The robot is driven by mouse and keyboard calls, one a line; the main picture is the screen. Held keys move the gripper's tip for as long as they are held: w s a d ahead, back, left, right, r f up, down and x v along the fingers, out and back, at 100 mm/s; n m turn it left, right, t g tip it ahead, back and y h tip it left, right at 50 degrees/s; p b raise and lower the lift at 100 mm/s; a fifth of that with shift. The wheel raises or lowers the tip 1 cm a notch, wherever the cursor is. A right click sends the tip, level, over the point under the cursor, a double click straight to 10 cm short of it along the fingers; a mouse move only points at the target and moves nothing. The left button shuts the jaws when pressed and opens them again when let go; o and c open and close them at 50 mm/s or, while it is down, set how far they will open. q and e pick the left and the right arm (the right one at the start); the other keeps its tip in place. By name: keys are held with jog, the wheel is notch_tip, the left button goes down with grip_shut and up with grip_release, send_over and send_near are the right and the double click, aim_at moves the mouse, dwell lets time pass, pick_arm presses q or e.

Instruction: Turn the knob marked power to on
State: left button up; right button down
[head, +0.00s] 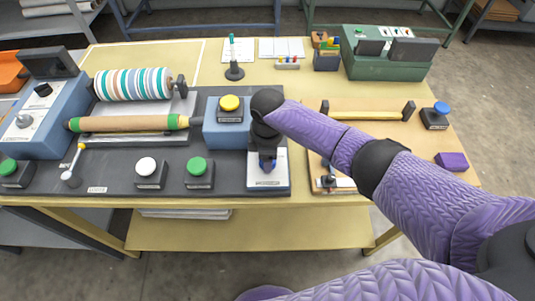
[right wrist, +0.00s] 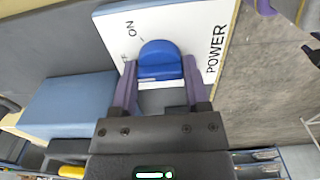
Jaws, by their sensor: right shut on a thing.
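The blue power knob (right wrist: 160,62) sits on a white panel (right wrist: 105,30) printed POWER and ON. A second label beside ON is partly hidden by a finger. In the head view the white panel (head: 268,181) is at the front right end of the dark press base. My right gripper (right wrist: 158,80) has its two purple fingers on either side of the knob and is shut on it. In the head view my right gripper (head: 267,160) points down over the panel and hides most of the knob. I cannot tell which label the knob points to. My left gripper is not in view.
A yellow button (head: 230,103) on a blue block stands just left of my right wrist. White (head: 146,167) and green (head: 198,168) buttons are farther left, near rollers (head: 130,123). A wooden board (head: 375,130) and purple block (head: 452,161) lie to the right.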

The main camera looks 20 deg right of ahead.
jog(key=m+p, duration=0.2)
jog(key=shift+r+m, duration=0.2)
jog(key=shift+m, duration=0.1)
jog(key=m+p, duration=0.1)
jog(key=m, duration=0.1)
jog(key=shift+m+p, duration=0.3)
jog(key=shift+m, duration=0.1)
jog(key=m+p, duration=0.1)
jog(key=m, duration=0.3)
jog(key=shift+f, duration=0.1)
jog(key=shift+m+p, duration=0.5)
jog(key=shift+m, duration=0.5)
jog(key=shift+w+m, duration=0.1)
jog(key=shift+m, duration=0.3)
jog(key=shift+c, duration=0.3)
grip_release()
jog(key=shift+f, duration=0.1)
